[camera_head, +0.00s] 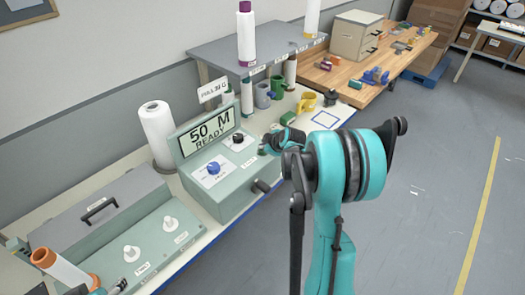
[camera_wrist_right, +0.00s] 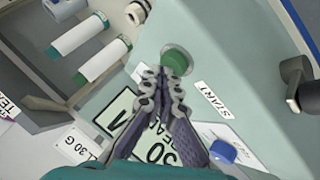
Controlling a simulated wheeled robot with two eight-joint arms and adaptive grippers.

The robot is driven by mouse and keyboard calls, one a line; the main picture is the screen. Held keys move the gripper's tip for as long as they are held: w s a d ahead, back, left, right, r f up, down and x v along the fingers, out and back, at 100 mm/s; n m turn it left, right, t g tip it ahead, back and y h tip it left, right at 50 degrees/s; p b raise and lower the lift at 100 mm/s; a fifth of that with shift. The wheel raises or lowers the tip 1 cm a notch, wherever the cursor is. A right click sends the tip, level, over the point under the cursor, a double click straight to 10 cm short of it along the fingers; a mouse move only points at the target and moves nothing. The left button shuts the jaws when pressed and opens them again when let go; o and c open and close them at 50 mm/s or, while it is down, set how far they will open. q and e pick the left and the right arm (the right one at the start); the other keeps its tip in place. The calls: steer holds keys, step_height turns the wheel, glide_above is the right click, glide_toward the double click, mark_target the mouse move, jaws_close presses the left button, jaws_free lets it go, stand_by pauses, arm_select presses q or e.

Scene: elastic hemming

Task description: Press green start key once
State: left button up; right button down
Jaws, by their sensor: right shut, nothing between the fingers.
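The green start key (camera_wrist_right: 178,60) is a round green button on the machine's pale green panel, with a START label beside it in the right wrist view. My right gripper (camera_wrist_right: 174,74) is shut and empty. Its fingertips lie at the key's near edge and overlap it slightly; I cannot tell whether they touch it. In the head view my right gripper (camera_head: 270,146) is over the right part of the machine (camera_head: 232,190), whose display (camera_head: 210,132) reads 50 M READY. There the key is not clearly visible. Part of my left gripper (camera_head: 116,287) shows at the bottom left edge.
A blue knob (camera_head: 213,168) and a black knob (camera_head: 238,137) sit on the panel near the gripper. A dark handle (camera_head: 262,187) sticks out of the machine's front. A grey shelf (camera_head: 228,48) is further back.

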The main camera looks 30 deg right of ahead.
steer(key=shift+f, duration=0.3)
steer(key=shift+r, duration=0.1)
stand_by(0.3)
steer(key=shift+r+p, duration=0.35)
steer(key=shift+r, duration=0.45)
steer(key=shift+r, duration=0.1)
steer(key=shift+r+p, duration=1.75)
steer(key=shift+r, duration=0.7)
